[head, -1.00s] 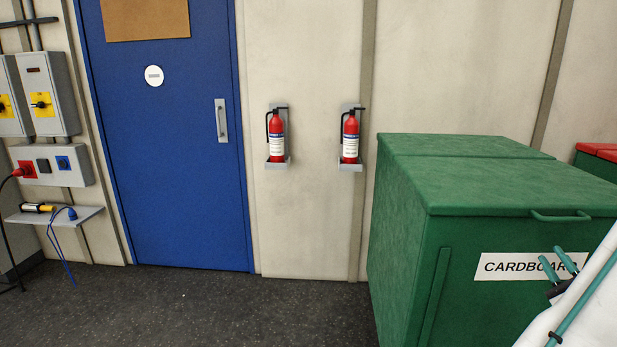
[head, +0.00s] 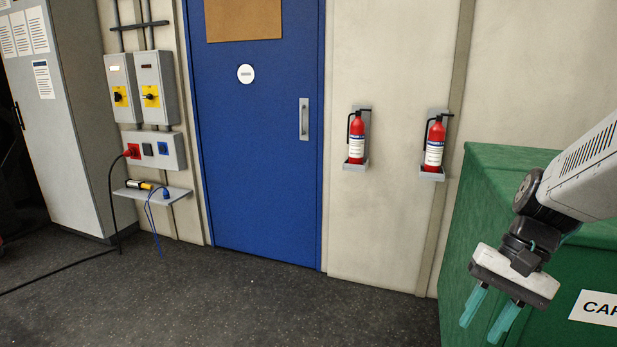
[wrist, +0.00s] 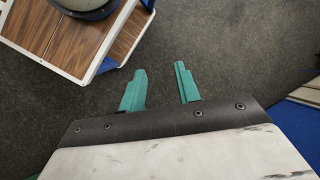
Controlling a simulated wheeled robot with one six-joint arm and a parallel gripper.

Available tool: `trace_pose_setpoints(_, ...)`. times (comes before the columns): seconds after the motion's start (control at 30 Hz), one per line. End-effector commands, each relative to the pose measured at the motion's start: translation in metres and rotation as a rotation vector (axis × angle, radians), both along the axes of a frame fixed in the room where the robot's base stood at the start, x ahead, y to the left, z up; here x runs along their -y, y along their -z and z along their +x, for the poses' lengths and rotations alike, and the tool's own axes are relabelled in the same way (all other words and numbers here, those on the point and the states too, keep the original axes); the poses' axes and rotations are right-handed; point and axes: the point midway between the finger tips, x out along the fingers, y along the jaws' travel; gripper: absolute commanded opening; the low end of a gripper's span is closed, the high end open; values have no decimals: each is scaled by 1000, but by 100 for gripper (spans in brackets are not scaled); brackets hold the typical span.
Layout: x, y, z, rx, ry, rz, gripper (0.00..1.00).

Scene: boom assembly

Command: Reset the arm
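My gripper (head: 490,318) hangs at the lower right of the head view, its two teal fingers pointing down and apart. It is in front of the green cardboard bin (head: 458,215). The wrist view shows the same two fingers (wrist: 160,82) spread with a gap between them. Nothing is between them; only dark floor (wrist: 205,40) shows there. My gripper is open and empty.
A blue door (head: 262,150) stands in the wall, with two fire extinguishers (head: 356,138) (head: 434,145) on brackets beside it. Left are switch boxes (head: 155,85), a small shelf (head: 170,194) and a grey cabinet (head: 65,140). The floor (head: 230,295) before the door is clear.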

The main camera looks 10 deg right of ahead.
Motion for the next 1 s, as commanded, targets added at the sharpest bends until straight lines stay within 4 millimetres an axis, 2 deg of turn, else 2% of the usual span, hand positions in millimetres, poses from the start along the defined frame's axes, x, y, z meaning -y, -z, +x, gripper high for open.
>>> trace_pose_setpoints(0.03, -12, -7, -6, 21, -88, -83, 32)
trace_pose_setpoints(0.23, -42, -31, -28, 148, -404, -349, 32)
trace_pose_setpoints(0.33, -60, -43, -35, 231, -529, -410, 32)
trace_pose_setpoints(0.5, -86, -58, -40, 341, -642, -426, 32)
trace_pose_setpoints(1.0, -92, -60, -40, 357, -681, -421, 32)
